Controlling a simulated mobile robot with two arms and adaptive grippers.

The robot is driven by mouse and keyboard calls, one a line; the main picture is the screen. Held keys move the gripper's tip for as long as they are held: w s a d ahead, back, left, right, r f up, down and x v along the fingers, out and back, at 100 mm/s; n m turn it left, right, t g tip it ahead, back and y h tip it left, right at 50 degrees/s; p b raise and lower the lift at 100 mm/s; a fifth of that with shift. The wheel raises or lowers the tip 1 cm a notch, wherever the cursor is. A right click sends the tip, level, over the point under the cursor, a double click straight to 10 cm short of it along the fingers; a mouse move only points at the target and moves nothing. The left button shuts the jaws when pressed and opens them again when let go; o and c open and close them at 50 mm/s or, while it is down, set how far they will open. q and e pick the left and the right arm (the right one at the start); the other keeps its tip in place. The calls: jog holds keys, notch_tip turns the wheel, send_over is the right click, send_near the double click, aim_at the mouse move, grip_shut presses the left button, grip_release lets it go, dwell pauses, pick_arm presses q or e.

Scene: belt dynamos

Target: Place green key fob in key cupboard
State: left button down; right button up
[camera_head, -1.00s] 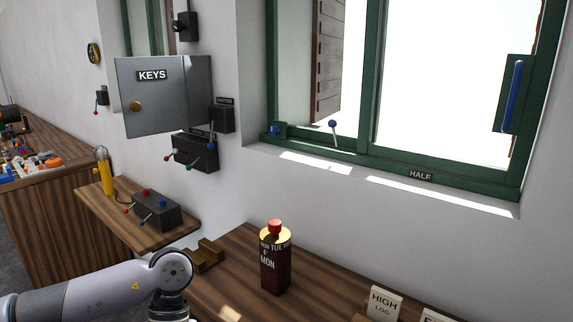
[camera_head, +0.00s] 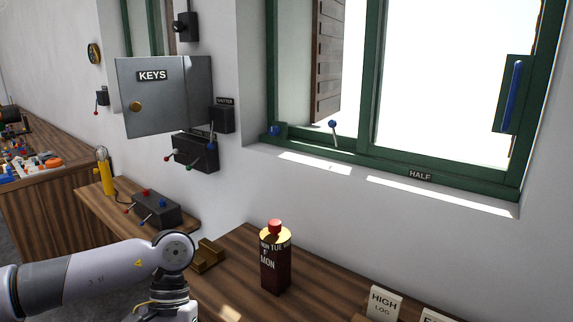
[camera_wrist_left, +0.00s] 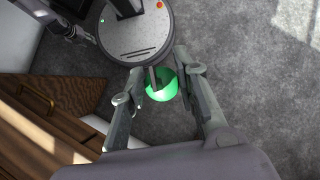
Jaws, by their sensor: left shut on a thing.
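In the left wrist view my left gripper (camera_wrist_left: 160,78) is shut on the green key fob (camera_wrist_left: 163,88), a round green piece held between the fingertips above the floor. In the head view my left arm comes in at the lower left, and its gripper is below the frame. My right gripper is not clearly in view.
Dark lever boxes (camera_head: 195,152) sit just under the cupboard. A wooden shelf (camera_head: 100,213) holds a yellow handle (camera_head: 107,175) and a switch box (camera_head: 157,208). A day-block (camera_head: 275,262) and brass bracket (camera_head: 207,256) stand on the wooden desk (camera_head: 235,290).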

pick_arm(q)
jog(key=v, duration=0.3)
jog(key=shift+w+d+f, duration=0.1)
jog(key=x, duration=0.5)
jog(key=shift+s+f, duration=0.1)
jog(key=shift+s, duration=0.35)
jog(key=shift+f, duration=0.1)
